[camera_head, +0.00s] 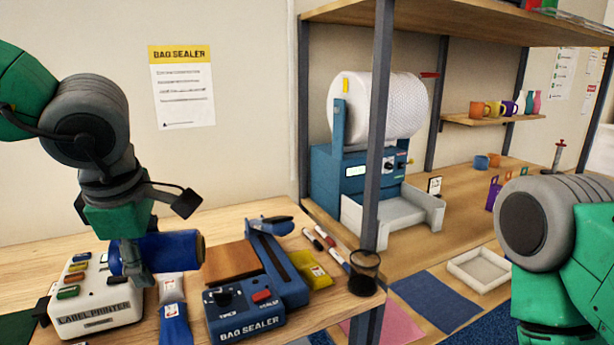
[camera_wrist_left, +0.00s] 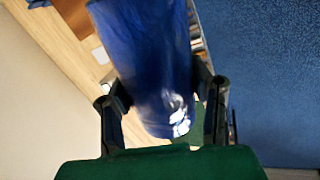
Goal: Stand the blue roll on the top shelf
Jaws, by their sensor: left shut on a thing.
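The blue roll (camera_head: 172,253) is held by my left gripper (camera_head: 132,262) above the left end of the workbench, over the label printer. It lies on its side, roughly level, in the head view. In the left wrist view the blue roll (camera_wrist_left: 150,65) fills the space between the two dark fingers of my left gripper (camera_wrist_left: 163,105), which are shut on it. The top shelf (camera_head: 450,20) is the wooden board at the upper right, and only part of it shows. My right arm shows at the right edge, but its gripper is out of view.
A label printer (camera_head: 93,295) and a bag sealer (camera_head: 245,310) stand on the bench. A dark mesh cup (camera_head: 364,275) is by a grey shelf post (camera_head: 378,130). A blue machine with a white roll (camera_head: 385,105) stands under the top shelf. Colored items sit at the top shelf's right end.

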